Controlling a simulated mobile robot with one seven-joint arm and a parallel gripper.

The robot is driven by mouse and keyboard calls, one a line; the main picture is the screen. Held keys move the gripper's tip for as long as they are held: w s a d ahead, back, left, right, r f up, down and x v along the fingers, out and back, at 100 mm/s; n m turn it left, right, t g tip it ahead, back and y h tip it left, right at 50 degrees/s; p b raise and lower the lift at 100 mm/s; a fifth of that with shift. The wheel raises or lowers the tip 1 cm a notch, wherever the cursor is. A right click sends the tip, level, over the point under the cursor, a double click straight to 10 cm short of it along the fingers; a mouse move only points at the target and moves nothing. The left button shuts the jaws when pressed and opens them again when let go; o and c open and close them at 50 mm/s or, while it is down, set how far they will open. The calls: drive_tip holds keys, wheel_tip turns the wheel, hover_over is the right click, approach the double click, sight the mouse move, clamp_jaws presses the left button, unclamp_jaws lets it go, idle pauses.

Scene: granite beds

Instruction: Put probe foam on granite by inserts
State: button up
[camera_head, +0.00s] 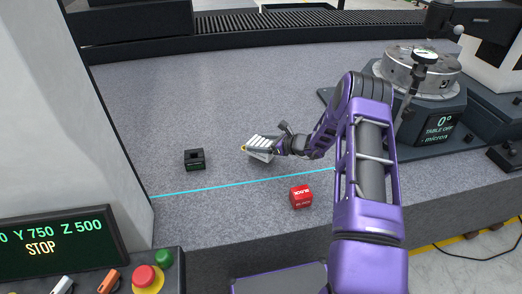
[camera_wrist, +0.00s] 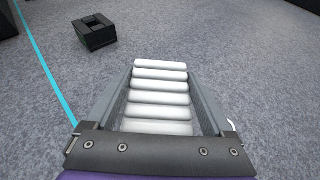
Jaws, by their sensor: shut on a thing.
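My gripper (camera_head: 265,150) is shut on a white ribbed piece (camera_head: 260,143), which may be the probe foam. In the wrist view the piece (camera_wrist: 160,98) shows as several white rounded ridges between the two grey fingers of my gripper (camera_wrist: 160,72). In the head view it is over the granite bed (camera_head: 225,110); I cannot tell whether it touches the surface. A black block with a square opening (camera_head: 194,163) sits on the granite to its left, apart from it. It also shows at upper left in the wrist view (camera_wrist: 100,41). No piece is clearly marked as inserts.
A red block (camera_head: 301,198) lies on the granite front right of my gripper, beyond a cyan line (camera_head: 225,186). A round table instrument (camera_head: 420,75) stands at the back right. A grey column (camera_head: 105,90) and control panel (camera_head: 50,240) are at left. Granite behind is clear.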

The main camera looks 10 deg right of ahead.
drive_tip(key=shift+f, duration=1.6)
drive_tip(key=shift+f, duration=0.1)
drive_tip(key=shift+f+b, duration=0.15)
drive_tip(key=shift+b, duration=0.15)
drive_tip(key=o, duration=1.1)
drive_tip(key=shift+c, duration=0.2)
drive_tip(key=shift+r, duration=0.25)
drive_tip(key=p+v, duration=0.1)
drive_tip(key=v, duration=1.1)
